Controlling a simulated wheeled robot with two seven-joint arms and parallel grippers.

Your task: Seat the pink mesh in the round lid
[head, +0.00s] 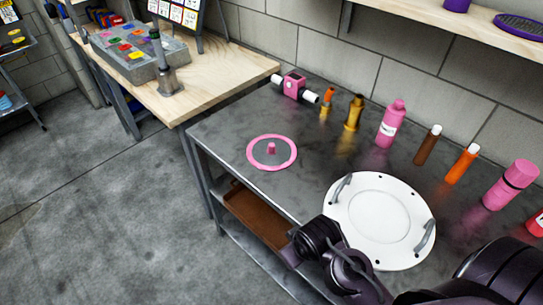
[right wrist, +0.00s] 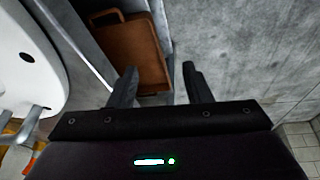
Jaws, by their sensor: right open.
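The pink mesh (head: 258,160), a grey disc with a pink rim and a pink knob at its centre, lies flat on the dark metal table near its left front edge. The round lid (head: 375,212) is white with two grey handles and lies on the table to the right of the mesh, apart from it. Part of the lid also shows at the left of the right wrist view (right wrist: 25,90). My right gripper (head: 300,245) is at the table's front edge, left of the lid; in the right wrist view (right wrist: 157,72) its fingers are apart with nothing between them. My left gripper is not in view.
Several pink, orange, brown and gold bottles stand along the back of the table (head: 225,128), with a pink device (head: 294,86) at the back left. A brown tray (head: 255,212) sits on the shelf below. A wooden bench (head: 215,70) stands beyond.

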